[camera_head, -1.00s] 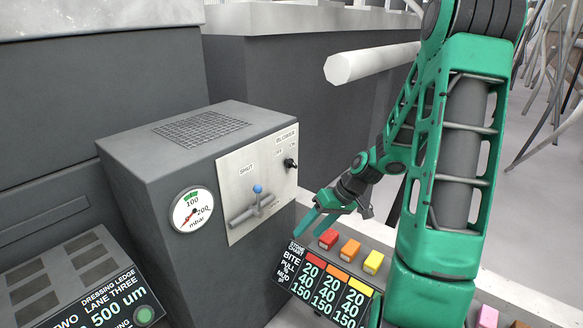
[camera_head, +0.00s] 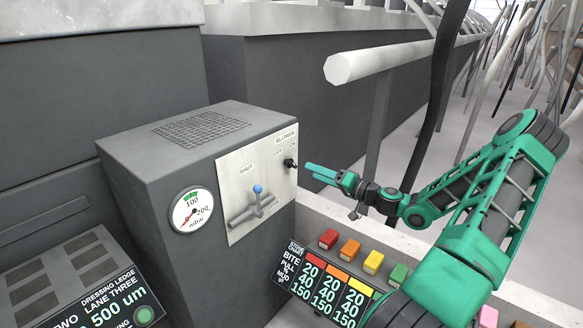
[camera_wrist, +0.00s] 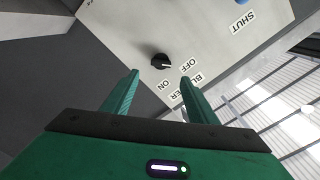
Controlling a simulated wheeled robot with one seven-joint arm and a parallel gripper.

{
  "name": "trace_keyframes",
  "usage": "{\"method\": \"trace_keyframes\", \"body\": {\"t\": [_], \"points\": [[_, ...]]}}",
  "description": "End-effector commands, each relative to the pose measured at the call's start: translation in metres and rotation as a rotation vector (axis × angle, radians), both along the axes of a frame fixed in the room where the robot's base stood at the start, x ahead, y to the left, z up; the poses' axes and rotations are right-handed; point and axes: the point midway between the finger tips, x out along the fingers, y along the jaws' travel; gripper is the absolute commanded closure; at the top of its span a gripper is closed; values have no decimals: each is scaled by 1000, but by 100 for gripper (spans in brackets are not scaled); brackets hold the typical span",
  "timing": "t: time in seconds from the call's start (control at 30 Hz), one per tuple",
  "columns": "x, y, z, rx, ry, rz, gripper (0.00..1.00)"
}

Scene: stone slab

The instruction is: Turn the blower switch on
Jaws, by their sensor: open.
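The blower switch (camera_head: 290,163) is a small black rotary knob at the right of a pale panel (camera_head: 238,205) on a grey box. OFF and ON labels sit beside it under the word BLOWER. In the wrist view the knob (camera_wrist: 160,61) shows a white mark that points to the right, toward the OFF label (camera_wrist: 190,65). My gripper (camera_head: 313,171) is just to the right of the knob in the head view, apart from it. In the wrist view its two green fingers (camera_wrist: 155,90) are spread and empty, with the knob ahead, between their lines.
A blue-tipped lever (camera_head: 257,189) marked SHUT is on the same panel, left of the knob. A round mbar gauge (camera_head: 192,210) is further left. A white rail (camera_head: 375,63) runs above my gripper. Coloured blocks (camera_head: 350,248) sit on the ledge below.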

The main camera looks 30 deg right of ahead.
Motion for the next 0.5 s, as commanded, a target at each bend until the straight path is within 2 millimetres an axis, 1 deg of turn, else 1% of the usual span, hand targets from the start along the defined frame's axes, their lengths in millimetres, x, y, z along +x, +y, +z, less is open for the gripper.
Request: {"method": "trace_keyframes", "body": {"t": [0.3, 0.5], "points": [[50, 21, 0, -1, 1, 7, 47], [78, 31, -1, -1, 2, 6, 47]]}}
